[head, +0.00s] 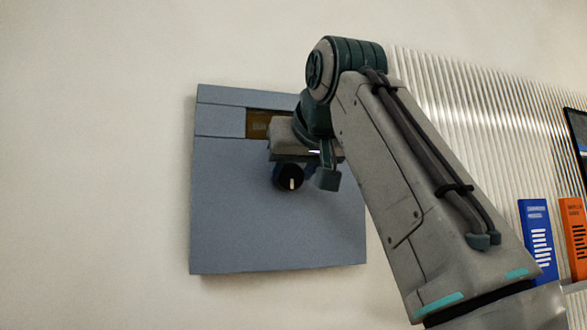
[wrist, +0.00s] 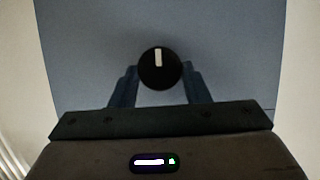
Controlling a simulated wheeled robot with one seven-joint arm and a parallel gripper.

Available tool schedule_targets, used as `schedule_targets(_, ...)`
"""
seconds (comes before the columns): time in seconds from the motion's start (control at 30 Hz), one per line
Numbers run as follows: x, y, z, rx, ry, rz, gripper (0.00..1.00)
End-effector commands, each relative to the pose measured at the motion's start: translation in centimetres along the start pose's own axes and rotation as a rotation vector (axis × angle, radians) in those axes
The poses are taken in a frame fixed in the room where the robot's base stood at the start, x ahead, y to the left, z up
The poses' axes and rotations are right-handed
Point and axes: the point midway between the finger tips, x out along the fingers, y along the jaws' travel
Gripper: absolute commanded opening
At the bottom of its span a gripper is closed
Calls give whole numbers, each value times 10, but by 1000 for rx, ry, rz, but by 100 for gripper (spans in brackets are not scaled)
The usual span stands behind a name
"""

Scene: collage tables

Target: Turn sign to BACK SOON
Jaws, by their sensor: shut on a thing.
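The sign is a flat blue-grey panel (head: 250,220) on the wall, and it fills most of the wrist view (wrist: 90,45). Near its top is a small brown window (head: 258,124) with lettering too dim to read; my arm hides its right part. Below the window is a round black knob (head: 288,179) with a white pointer line. In the wrist view the knob (wrist: 160,74) sits between the fingers of my gripper (wrist: 160,84), its line toward the top of the picture. In the head view my gripper (head: 302,179) is at the knob, shut on it.
A ribbed light panel (head: 460,100) covers the wall on the right. The wall left of the sign is bare.

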Motion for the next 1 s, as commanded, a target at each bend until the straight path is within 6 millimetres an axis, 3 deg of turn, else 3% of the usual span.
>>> schedule_targets(0.57, 1, 0, 1, 35, -5, -14, 20)
schedule_targets(0.6, 1, 0, 1, 35, -5, -14, 45)
schedule_targets(0.67, 1, 0, 1, 34, -4, -14, 62)
schedule_targets(1.0, -2, 1, 0, 33, -1, -13, 64)
